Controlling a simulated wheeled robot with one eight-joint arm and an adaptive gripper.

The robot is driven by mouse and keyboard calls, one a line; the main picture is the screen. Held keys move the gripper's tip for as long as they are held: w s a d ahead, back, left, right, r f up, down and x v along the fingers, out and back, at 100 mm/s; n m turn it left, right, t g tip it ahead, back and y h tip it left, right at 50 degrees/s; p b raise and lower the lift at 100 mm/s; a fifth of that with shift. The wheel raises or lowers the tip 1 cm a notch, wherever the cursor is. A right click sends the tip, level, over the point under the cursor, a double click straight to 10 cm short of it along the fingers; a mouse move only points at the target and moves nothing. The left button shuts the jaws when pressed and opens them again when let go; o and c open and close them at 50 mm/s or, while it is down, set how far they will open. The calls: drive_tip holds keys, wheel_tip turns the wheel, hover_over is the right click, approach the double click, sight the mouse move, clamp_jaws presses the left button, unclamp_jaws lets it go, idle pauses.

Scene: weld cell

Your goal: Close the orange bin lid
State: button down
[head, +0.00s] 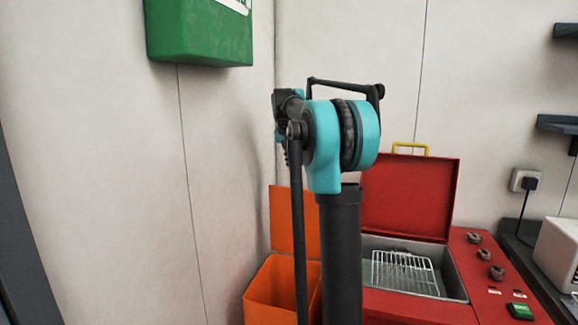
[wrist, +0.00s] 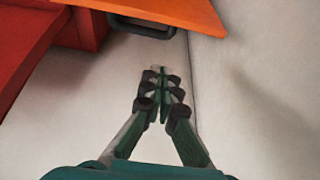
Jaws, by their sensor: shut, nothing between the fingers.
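The orange bin (head: 272,294) stands on the left side of the red machine in the head view, partly hidden behind my arm. Its orange lid (head: 291,215) stands raised, near upright, at the back of the bin, so the bin is open. In the wrist view an orange panel, which looks like the lid (wrist: 185,12), crosses the top edge. My gripper (wrist: 158,72) is shut and empty in the wrist view, pointing toward that panel with a visible gap in the picture. I cannot make out my gripper in the head view.
A red machine with a raised red lid (head: 408,195) and a wire rack (head: 404,272) stands to the right of the bin. A green box (head: 200,35) hangs on the left wall. A dark handle (wrist: 142,27) shows in the wrist view. Pale walls stand close behind the bin.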

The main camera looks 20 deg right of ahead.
wheel_tip(320, 180, down, 7)
drive_tip(key=s, duration=0.1)
drive_tip(key=shift+s+a, duration=0.2)
drive_tip(key=shift+a, duration=0.25)
drive_tip(key=shift+r, duration=0.1)
